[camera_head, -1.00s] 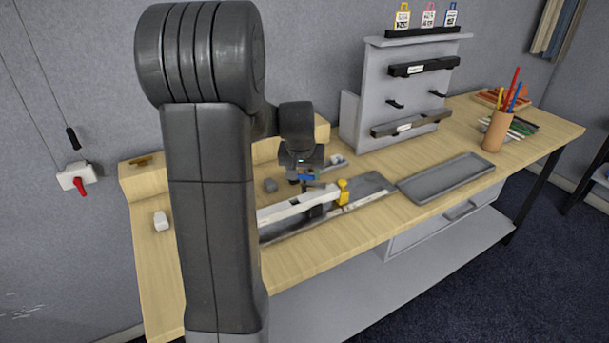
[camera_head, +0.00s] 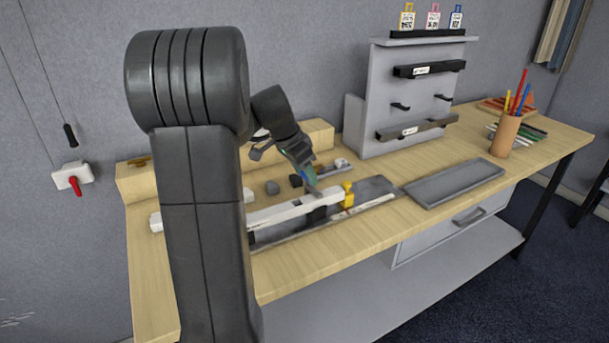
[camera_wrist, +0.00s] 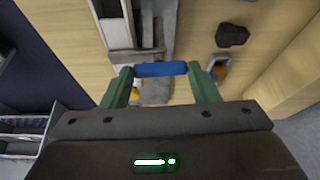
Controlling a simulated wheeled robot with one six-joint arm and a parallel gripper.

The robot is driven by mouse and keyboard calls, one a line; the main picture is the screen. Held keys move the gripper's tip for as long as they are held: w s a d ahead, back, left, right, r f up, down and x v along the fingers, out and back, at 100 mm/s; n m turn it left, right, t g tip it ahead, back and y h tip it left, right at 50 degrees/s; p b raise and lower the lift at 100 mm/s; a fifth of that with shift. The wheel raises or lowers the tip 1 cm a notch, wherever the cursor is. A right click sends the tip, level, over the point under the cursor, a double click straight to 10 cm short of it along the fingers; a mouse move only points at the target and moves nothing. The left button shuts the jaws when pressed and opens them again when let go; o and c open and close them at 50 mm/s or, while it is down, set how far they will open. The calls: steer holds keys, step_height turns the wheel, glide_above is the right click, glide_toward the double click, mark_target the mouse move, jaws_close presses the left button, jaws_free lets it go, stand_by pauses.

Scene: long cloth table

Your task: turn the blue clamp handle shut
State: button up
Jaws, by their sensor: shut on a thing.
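The blue clamp handle (camera_wrist: 160,69) is a short bar lying crosswise between the two green fingers of my gripper (camera_wrist: 162,84) in the wrist view. My gripper is shut on it, with a finger at each end. In the head view my gripper (camera_head: 309,183) is tilted, its tips low over the clamp area, and the handle is mostly hidden there. A long white bar (camera_head: 285,212) lies just in front of the gripper, with a yellow block (camera_head: 347,194) near its right end. A grey base (camera_head: 376,187) is under them.
A grey tray (camera_head: 455,182) and a pencil cup (camera_head: 505,135) stand to the right. A grey rack (camera_head: 395,100) stands behind. Small grey and dark blocks (camera_head: 272,187) lie left of the gripper. A wooden ledge (camera_head: 318,137) runs along the back.

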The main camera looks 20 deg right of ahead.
steer(key=shift+m, duration=0.6)
steer(key=o, duration=1)
steer(key=v, duration=1.3)
steer(key=shift+w+a+r, duration=0.1)
steer(key=shift+w+r, duration=0.25)
steer(key=shift+r, duration=0.1)
steer(key=x, duration=1.4)
steer(key=shift+s+a, duration=0.1)
steer(key=shift+s, duration=0.25)
